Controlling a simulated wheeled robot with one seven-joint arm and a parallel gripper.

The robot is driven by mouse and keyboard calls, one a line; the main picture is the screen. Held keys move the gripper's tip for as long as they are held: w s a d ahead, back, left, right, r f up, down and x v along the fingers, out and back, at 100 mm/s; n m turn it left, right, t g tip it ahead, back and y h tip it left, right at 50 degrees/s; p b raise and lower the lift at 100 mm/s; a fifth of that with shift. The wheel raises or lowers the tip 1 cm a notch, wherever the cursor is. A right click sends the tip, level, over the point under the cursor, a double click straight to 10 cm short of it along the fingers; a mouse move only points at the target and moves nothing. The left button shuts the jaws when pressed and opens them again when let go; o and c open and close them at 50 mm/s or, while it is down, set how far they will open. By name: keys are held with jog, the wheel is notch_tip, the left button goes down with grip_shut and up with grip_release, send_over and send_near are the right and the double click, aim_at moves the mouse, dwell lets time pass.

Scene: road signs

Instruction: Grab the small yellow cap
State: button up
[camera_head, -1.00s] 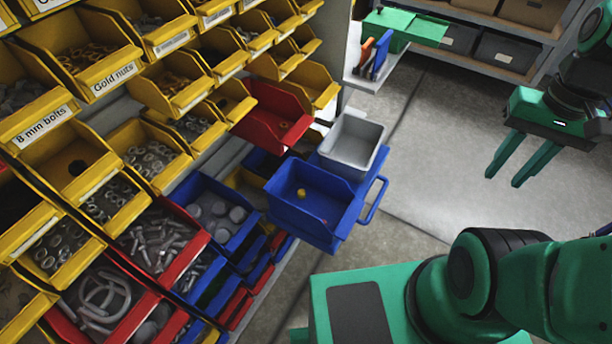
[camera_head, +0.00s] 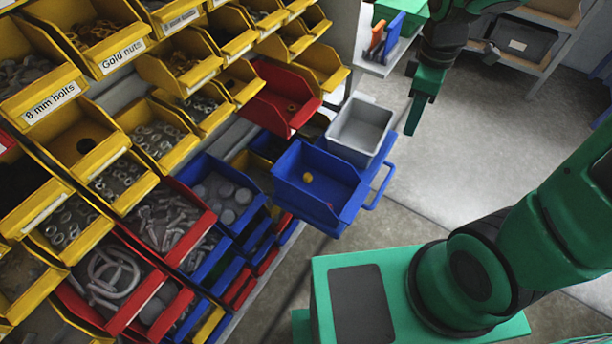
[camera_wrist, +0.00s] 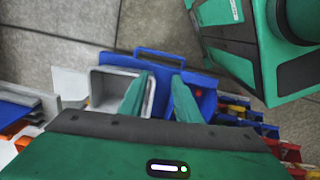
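The small yellow cap (camera_head: 308,177) lies inside the blue bin (camera_head: 341,213), near its back, in the head view. A tiny reddish thing lies near it in the same bin. My gripper (camera_head: 413,128) hangs to the right of and beyond the grey bin, apart from both bins. In the wrist view my gripper (camera_wrist: 160,98) shows its two green fingers spread with nothing between them. The fingers overlap the view of the grey bin and the blue bin (camera_wrist: 207,102). The cap cannot be made out in the wrist view.
A grey bin (camera_head: 361,131) stands directly behind the blue bin, on a blue cart with a handle (camera_head: 380,190). A rack of yellow, red and blue part bins fills the left. A red bin (camera_head: 280,98) is close by. Open floor (camera_head: 480,150) lies to the right.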

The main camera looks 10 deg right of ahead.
jog(key=w+a+f+n, duration=0.2)
jog(key=a+f+n, duration=0.25)
jog(key=a, duration=0.25)
jog(key=w+a+f+n, duration=0.2)
jog(key=a+f+n, duration=0.1)
jog(key=a+n, duration=0.25)
jog(key=n, duration=0.7)
send_over(307, 176)
notch_tip(307, 176, down, 5)
jog(key=f, duration=0.5)
jog(key=shift+a+f, duration=0.2)
jog(key=shift+a, duration=0.05)
jog(key=shift+w+d+f, duration=0.1)
jog(key=shift+d+f, duration=0.05)
jog(key=shift+f, duration=1.35)
jog(key=shift+d+f, duration=0.1)
jog(key=shift+f, duration=1.4)
grip_shut()
